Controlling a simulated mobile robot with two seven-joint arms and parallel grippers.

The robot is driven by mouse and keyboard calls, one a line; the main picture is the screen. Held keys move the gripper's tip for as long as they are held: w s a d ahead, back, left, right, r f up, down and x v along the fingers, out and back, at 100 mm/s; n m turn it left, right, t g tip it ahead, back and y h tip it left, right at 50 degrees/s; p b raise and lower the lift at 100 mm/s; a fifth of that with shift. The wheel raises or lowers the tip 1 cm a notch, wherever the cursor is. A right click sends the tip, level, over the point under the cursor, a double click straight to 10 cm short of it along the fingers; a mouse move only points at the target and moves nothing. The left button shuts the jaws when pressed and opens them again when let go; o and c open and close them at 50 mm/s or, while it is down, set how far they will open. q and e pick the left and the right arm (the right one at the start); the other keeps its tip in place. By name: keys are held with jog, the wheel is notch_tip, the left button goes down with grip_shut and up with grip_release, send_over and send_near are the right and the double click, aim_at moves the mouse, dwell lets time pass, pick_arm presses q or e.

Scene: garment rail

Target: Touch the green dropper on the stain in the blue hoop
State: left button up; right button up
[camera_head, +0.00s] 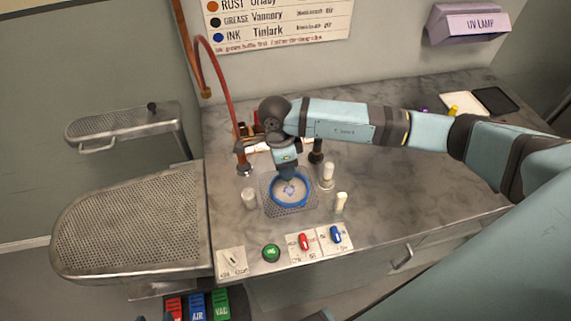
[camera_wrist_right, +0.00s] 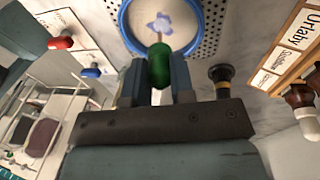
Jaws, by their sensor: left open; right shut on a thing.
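The blue hoop (camera_head: 291,206) lies on a perforated plate on the counter, with pale cloth inside it. A blue-violet stain (camera_head: 290,189) shows near the middle of the cloth. My right gripper (camera_head: 288,177) is just above the hoop's far side. In the right wrist view it is shut on the green dropper (camera_wrist_right: 158,66), whose pale tip points at the stain (camera_wrist_right: 161,23). The tip is close to the stain; I cannot tell whether it touches. The hoop's rim (camera_wrist_right: 123,22) also shows there.
Pale bottles (camera_head: 327,175) and (camera_head: 341,202) stand right of the hoop, and a small jar (camera_head: 249,198) stands left. A red hose (camera_head: 222,85) arches behind. Switches (camera_head: 305,242) line the front edge. The counter's right side is mostly clear.

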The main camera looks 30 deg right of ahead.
jog(key=shift+f+b, duration=0.45)
jog(key=shift+f, duration=0.05)
dwell(0.9)
jog(key=shift+f, duration=0.1)
dwell(1.4)
jog(key=shift+r+p, duration=1.4)
jog(key=shift+r, duration=2.2)
